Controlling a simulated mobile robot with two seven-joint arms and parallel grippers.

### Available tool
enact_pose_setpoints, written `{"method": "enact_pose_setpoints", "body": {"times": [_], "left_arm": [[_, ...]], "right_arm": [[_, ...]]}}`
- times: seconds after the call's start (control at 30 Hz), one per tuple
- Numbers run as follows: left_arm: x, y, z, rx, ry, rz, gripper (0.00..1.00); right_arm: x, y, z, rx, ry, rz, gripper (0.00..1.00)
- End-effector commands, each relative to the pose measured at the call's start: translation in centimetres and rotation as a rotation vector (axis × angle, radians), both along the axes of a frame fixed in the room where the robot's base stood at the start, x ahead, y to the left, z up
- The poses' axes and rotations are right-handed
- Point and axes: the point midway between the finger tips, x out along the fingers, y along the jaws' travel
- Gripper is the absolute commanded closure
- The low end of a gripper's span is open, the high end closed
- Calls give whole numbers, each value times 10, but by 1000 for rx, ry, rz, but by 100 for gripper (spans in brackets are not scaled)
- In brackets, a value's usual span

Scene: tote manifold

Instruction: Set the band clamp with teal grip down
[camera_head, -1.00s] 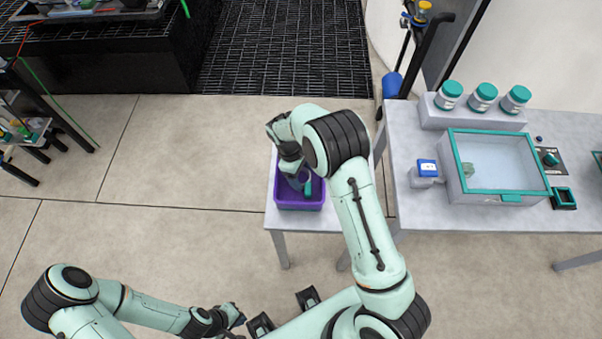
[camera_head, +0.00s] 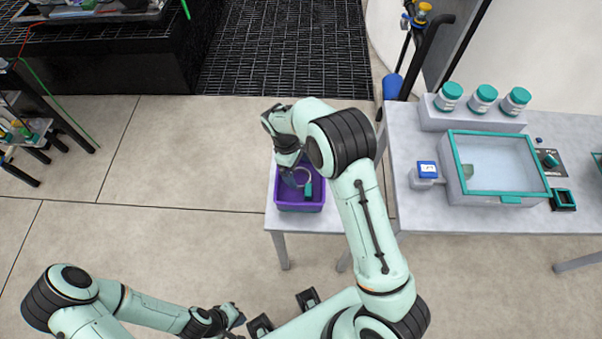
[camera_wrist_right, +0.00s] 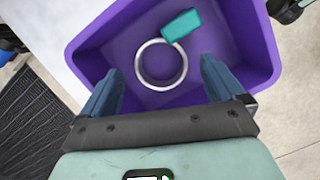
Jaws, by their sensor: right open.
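The band clamp (camera_wrist_right: 139,70), a silver ring with a teal grip (camera_wrist_right: 181,24), lies in the purple tote (camera_wrist_right: 95,55). In the head view the teal grip (camera_head: 308,190) shows inside the tote (camera_head: 299,207), and the ring is partly visible beside it. My right gripper (camera_wrist_right: 160,82) is open above the tote, its two blue fingers apart on either side of the ring and not gripping it. In the head view the right arm partly covers the tote. My left gripper (camera_head: 232,316) is low at the bottom of the head view, away from the tote; its fingers are too small to read.
The tote stands on a small grey table (camera_head: 283,218). To its right, a larger table (camera_head: 420,214) carries a clear teal-rimmed box (camera_head: 462,187), a small blue-screened device (camera_head: 427,169) and three teal-lidded jars (camera_head: 483,98). Open floor lies to the left.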

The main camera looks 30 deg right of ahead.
Motion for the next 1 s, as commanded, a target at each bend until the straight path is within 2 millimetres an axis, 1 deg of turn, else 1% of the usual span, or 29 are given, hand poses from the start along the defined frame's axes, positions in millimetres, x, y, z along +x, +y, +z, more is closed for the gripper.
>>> {"method": "enact_pose_setpoints", "body": {"times": [0.03, 0.2, 0.3, 0.4, 0.57, 1.0], "left_arm": [[1, 0, 2, 0, -2, 1, 100], [4, 0, 7, 0, -4, 0, 100], [6, 0, 9, 0, -7, 0, 100], [7, 0, 10, 0, -8, 0, 100], [7, 0, 11, 0, -8, 0, 100], [7, 0, 11, 0, -8, 0, 100]], "right_arm": [[5, 2, 14, 1, -7, 0, 4], [12, 8, 49, 1, -6, 1, 4], [16, 10, 64, 0, -5, 1, 4], [17, 12, 74, 0, -2, -1, 4], [18, 13, 80, 1, -1, 0, 4], [18, 13, 80, 0, 0, 0, 4]]}}
